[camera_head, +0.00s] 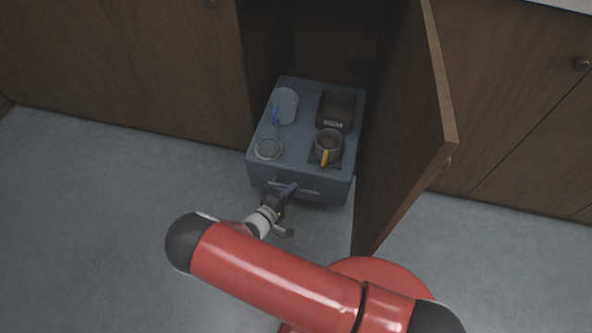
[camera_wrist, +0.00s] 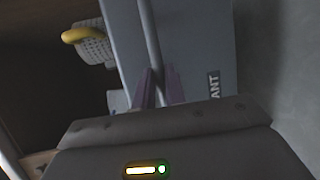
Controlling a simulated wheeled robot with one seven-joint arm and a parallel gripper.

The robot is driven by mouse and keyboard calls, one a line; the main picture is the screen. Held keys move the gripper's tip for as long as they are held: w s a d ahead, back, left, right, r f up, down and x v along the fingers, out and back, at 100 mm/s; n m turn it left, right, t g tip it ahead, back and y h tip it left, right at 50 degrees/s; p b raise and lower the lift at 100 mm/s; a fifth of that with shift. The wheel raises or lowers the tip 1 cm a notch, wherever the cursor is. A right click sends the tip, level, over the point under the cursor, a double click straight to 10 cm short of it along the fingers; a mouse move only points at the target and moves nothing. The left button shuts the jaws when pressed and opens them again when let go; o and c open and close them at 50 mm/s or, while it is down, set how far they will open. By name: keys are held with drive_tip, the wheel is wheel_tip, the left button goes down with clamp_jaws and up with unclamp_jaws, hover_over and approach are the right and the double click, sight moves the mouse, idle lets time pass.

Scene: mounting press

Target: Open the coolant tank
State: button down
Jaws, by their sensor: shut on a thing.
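The coolant tank is the front part of a blue-grey press unit in an open cabinet. Its front face (camera_wrist: 195,40) carries a dark label, of which "ANT" shows in the wrist view. A thin metal bar handle (camera_head: 308,191) runs across the front; the bar (camera_wrist: 150,35) also shows in the wrist view. My gripper (camera_head: 284,191) is at the left part of this handle. Its purple fingers (camera_wrist: 158,88) are shut on the bar, one on each side. My gripper's body hides the lower part of the wrist view. I cannot tell whether the tank is pulled out.
The unit's top (camera_head: 297,147) holds a cylinder with a blue lever (camera_head: 286,104), a round cap (camera_head: 268,148), a dark block (camera_head: 337,110) and a mesh cup with a yellow handle (camera_head: 328,143). An open cabinet door (camera_head: 408,130) stands close on the right. Floor is clear at left.

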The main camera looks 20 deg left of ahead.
drive_tip(key=shift+s+d, duration=0.1)
drive_tip(key=shift+s, duration=2.85)
drive_tip(key=c, duration=1.5)
unclamp_jaws()
drive_tip(key=shift+o, duration=0.2)
drive_tip(key=v, duration=0.7)
drive_tip(key=shift+s, duration=0.35)
